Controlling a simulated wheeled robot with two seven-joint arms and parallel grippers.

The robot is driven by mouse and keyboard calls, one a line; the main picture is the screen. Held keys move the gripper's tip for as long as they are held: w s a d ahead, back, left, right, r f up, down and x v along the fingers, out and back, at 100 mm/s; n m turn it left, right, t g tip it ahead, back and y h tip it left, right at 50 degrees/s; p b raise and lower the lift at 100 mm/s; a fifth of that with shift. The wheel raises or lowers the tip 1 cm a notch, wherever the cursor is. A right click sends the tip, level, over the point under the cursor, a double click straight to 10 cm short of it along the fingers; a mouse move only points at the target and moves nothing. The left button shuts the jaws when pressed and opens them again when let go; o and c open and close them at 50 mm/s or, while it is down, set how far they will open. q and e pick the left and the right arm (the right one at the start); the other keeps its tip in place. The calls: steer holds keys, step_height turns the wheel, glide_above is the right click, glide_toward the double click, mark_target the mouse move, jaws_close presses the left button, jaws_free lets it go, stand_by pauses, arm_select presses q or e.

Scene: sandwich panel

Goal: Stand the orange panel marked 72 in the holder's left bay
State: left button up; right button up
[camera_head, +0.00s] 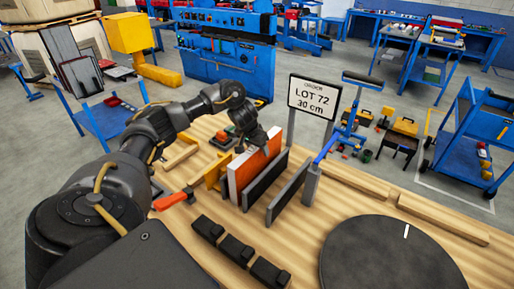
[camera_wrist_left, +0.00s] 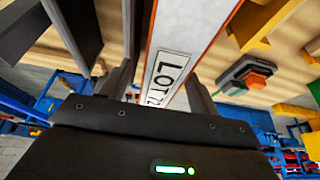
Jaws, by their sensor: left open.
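The orange panel (camera_head: 240,174), with a pale face and orange edges, stands upright on the wooden bench. It is between a yellow upright piece (camera_head: 215,176) on its left and a dark plate (camera_head: 264,180) on its right. A grey plate (camera_head: 289,192) stands further right. My left gripper (camera_head: 257,148) is open at the panel's upper far edge. In the left wrist view the panel's label (camera_wrist_left: 165,75) starts with LOT, and the panel lies between the open fingers (camera_wrist_left: 160,92). The panel's bottom edge is partly hidden, so its seating is unclear. My right gripper is not in view.
A LOT 72, 30 cm sign (camera_head: 312,97) stands behind the plates. Several black blocks (camera_head: 237,250) lie in front, and a dark round disc (camera_head: 390,258) lies at right. A red-handled clamp (camera_head: 173,200) is left of the panel. Wooden bars (camera_head: 443,218) lie at the back right.

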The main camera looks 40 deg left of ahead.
arm_select(q)
steer(key=v, duration=0.2)
steer(key=shift+s+r, duration=0.1)
steer(key=shift+r, duration=0.15)
steer(key=p+v, duration=0.2)
steer(key=v, duration=0.5)
steer(key=shift+s+r+p, duration=0.2)
steer(key=shift+r+p, duration=0.15)
steer(key=shift+r, duration=0.2)
steer(key=shift+d+f, duration=0.1)
